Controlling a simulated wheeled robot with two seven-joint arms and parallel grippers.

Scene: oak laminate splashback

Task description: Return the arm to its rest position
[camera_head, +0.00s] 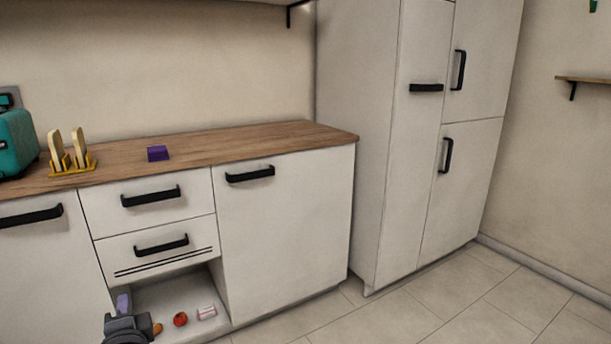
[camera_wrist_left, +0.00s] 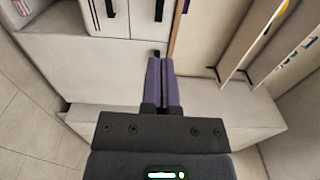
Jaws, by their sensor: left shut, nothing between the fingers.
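My left gripper (camera_head: 123,302) shows at the bottom left of the head view, in front of the open space below the drawers. Its dark wrist is cut off by the lower edge. In the left wrist view its two purple fingers (camera_wrist_left: 161,65) lie together, with nothing between them. A pale panel and a pale shelf surface lie around and beyond the fingers there. My right gripper is in neither view.
An open compartment (camera_head: 165,295) under the drawers (camera_head: 150,221) holds an orange item (camera_head: 157,329), a red item (camera_head: 180,319) and a pink-and-white item (camera_head: 206,312). The counter (camera_head: 240,145) bears a purple block (camera_head: 157,153), a yellow rack and a teal appliance. Floor at right is clear.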

